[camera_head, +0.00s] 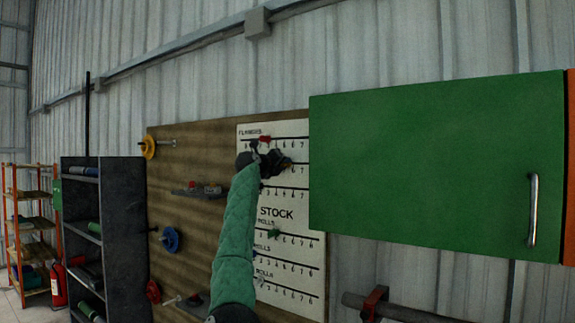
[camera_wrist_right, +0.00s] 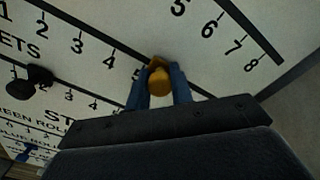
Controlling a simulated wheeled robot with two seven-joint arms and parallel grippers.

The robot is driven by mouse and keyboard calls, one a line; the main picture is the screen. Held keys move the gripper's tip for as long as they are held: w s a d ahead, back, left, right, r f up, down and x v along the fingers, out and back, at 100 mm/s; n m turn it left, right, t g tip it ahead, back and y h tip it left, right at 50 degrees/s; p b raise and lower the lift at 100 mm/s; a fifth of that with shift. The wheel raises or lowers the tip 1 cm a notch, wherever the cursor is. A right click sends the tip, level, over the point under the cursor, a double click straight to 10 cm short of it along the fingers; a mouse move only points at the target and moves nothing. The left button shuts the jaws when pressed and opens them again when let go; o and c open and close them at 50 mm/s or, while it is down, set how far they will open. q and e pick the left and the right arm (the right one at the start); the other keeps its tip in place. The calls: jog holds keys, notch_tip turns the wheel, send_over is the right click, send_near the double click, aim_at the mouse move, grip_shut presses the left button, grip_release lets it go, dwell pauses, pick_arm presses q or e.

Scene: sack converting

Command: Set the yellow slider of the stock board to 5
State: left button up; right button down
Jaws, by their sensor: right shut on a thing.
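The stock board's white panel (camera_head: 284,240) carries several numbered scale rows with coloured sliders. My right gripper (camera_head: 278,162) is at its upper part, with my green-sleeved arm reaching up in front of it. In the right wrist view, the gripper's two blue fingers (camera_wrist_right: 161,96) are shut on the yellow slider's knob (camera_wrist_right: 159,80). The slider sits on its line close to a partly hidden 5, seemingly slightly right of it. The fingers cover the numbers beyond, so the exact reading is unclear. My left gripper is not in view.
A red slider (camera_head: 265,139) sits on the top row and a green one (camera_head: 274,234) lower down. A black knob (camera_wrist_right: 40,75) shows left of the fingers. A green cabinet (camera_head: 430,160) stands close right. Pegs with discs (camera_head: 170,239) project left.

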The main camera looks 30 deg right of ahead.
jog(key=shift+w+a, duration=0.2)
jog(key=shift+w, duration=0.25)
jog(key=shift+w+a, duration=0.2)
jog(key=shift+w, duration=0.25)
jog(key=c, duration=1.4)
grip_release()
jog(key=shift+o, duration=1)
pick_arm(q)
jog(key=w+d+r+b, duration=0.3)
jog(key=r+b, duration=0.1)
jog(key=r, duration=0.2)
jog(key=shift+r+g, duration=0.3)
pick_arm(e)
jog(key=v, duration=0.7)
jog(key=shift+a, duration=0.35)
jog(key=shift+f, duration=0.1)
